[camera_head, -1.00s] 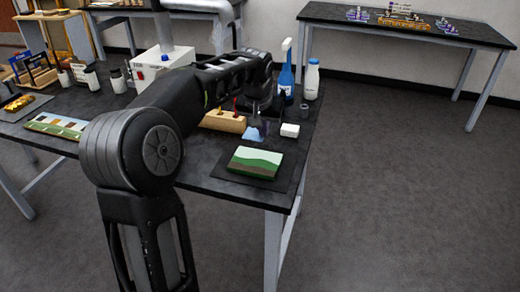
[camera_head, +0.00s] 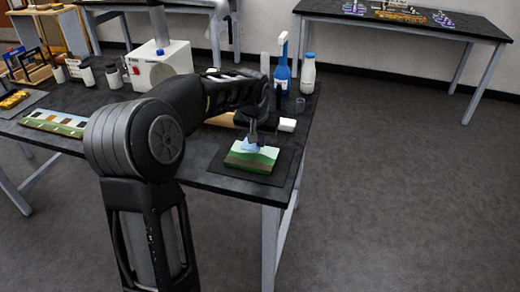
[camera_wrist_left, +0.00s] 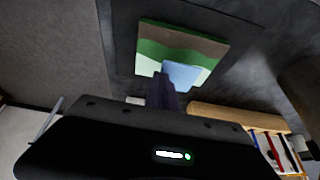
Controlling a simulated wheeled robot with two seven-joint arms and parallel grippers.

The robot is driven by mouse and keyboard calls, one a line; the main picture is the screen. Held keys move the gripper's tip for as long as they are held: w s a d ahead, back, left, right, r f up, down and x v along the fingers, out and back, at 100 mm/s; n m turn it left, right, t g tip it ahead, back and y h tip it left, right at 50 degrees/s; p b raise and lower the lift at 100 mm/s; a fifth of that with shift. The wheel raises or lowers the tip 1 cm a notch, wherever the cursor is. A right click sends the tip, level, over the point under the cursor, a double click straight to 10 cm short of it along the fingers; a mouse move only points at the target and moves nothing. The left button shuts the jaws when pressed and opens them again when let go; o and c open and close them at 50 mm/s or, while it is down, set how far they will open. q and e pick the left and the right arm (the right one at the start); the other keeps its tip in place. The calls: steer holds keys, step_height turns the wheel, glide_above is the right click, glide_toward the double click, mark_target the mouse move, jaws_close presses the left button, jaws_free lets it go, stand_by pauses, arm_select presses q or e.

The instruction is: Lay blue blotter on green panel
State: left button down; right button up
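The green panel (camera_head: 250,162), a small block with white, green and brown bands, lies on a dark mat (camera_head: 276,178) near the table's front right corner. The blue blotter (camera_head: 251,147) is a small light blue piece at the tips of my left gripper (camera_head: 254,137), over the back part of the panel. In the left wrist view the blotter (camera_wrist_left: 185,76) overlaps the pale end of the panel (camera_wrist_left: 184,43), and the fingers (camera_wrist_left: 162,92) look closed on it. Whether it touches the panel I cannot tell. My right gripper is out of view.
Behind the gripper stand a blue spray bottle (camera_head: 282,75), a white bottle (camera_head: 308,76) and a small white block (camera_head: 287,124). A wooden tool block (camera_wrist_left: 240,118) is close to the gripper. A colour strip (camera_head: 56,121) lies at left.

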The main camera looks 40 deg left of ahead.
arm_select(q)
steer(key=shift+f, duration=1.85)
steer(key=shift+f, duration=0.2)
steer(key=c, duration=1.7)
jaws_free()
steer(key=shift+c, duration=0.2)
steer(key=shift+r, duration=0.1)
steer(key=shift+r, duration=0.2)
steer(key=v, duration=1.2)
